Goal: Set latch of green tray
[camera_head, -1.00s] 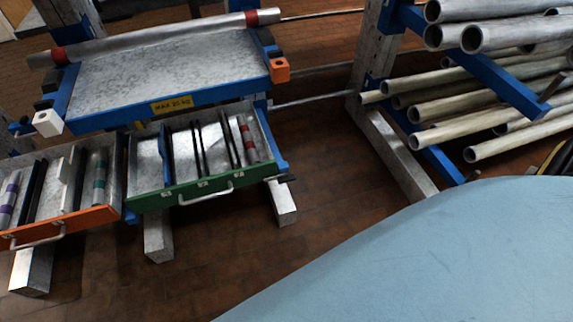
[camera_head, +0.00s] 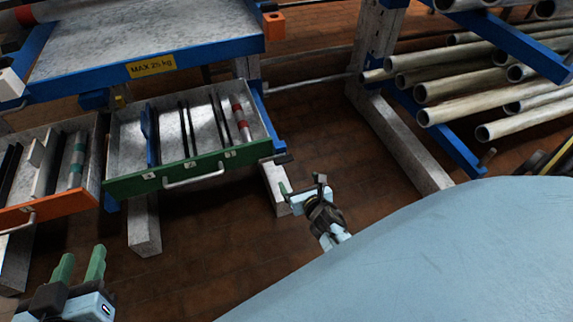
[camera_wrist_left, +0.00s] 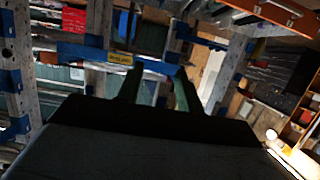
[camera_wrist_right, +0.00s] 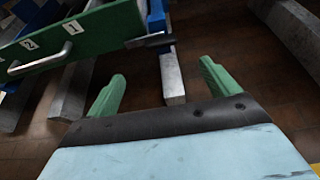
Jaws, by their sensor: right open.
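The green tray (camera_head: 185,178) is a drawer pulled out under the blue-edged shelf, with dividers and a tube with red bands inside. Its front with handle and number labels also shows in the right wrist view (camera_wrist_right: 98,36). A dark latch lever (camera_head: 275,158) sits at the right end of its front; it shows in the right wrist view (camera_wrist_right: 147,40). My right gripper (camera_head: 303,188) is open and empty, below and right of the lever, apart from it. My left gripper (camera_head: 79,264) is open and empty at the lower left, below the orange tray.
The orange tray (camera_head: 50,209) stands open left of the green one. The shelf (camera_head: 140,75) with its load label is above. A rack of pipes (camera_head: 460,88) stands at the right. Metal legs (camera_head: 144,225) reach the floor; the floor between tray and rack is clear.

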